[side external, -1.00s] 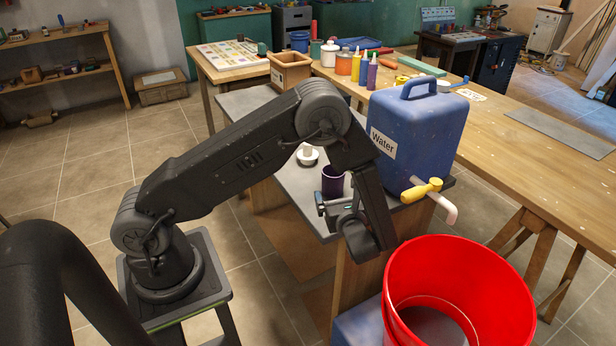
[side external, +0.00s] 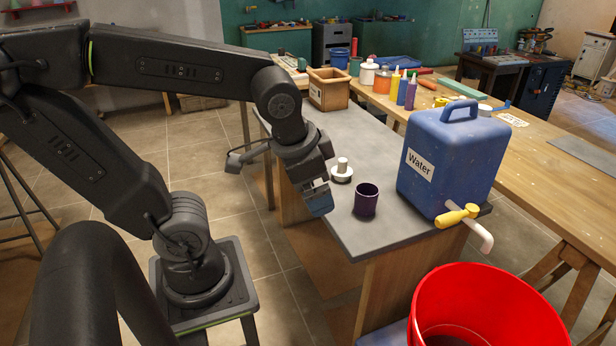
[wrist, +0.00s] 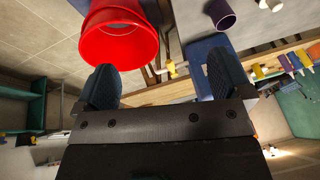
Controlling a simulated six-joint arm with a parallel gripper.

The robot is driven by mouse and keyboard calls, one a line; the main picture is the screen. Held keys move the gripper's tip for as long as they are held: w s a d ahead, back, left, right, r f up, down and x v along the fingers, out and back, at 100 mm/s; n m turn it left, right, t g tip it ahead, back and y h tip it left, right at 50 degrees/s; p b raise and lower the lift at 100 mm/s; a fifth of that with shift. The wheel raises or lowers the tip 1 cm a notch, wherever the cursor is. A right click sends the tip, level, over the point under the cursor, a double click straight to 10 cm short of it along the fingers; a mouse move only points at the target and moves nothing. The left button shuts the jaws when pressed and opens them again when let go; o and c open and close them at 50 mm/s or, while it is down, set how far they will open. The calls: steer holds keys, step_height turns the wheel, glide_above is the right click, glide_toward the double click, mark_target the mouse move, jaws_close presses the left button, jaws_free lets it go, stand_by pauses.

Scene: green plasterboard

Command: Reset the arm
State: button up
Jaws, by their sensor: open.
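My gripper (side external: 318,198) hangs at the left edge of the grey bench top in the side view, to the left of a dark purple cup. In the wrist view my gripper (wrist: 163,85) has its two fingers wide apart with nothing between them. The purple cup (side external: 366,200) stands upright on the bench, apart from the gripper. It also shows at the top of the wrist view (wrist: 222,16). A blue water container (side external: 448,160) with a yellow tap (side external: 457,215) stands on the bench to the right of the cup.
A red bucket (side external: 486,310) stands below the tap, in front of the grey bench (side external: 350,240). A small white object (side external: 342,170) sits behind the cup.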

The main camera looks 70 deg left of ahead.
steer(key=shift+s+d+r+n+t+h, duration=0.7)
steer(key=shift+d+r+t, duration=0.1)
steer(key=shift+r, duration=0.15)
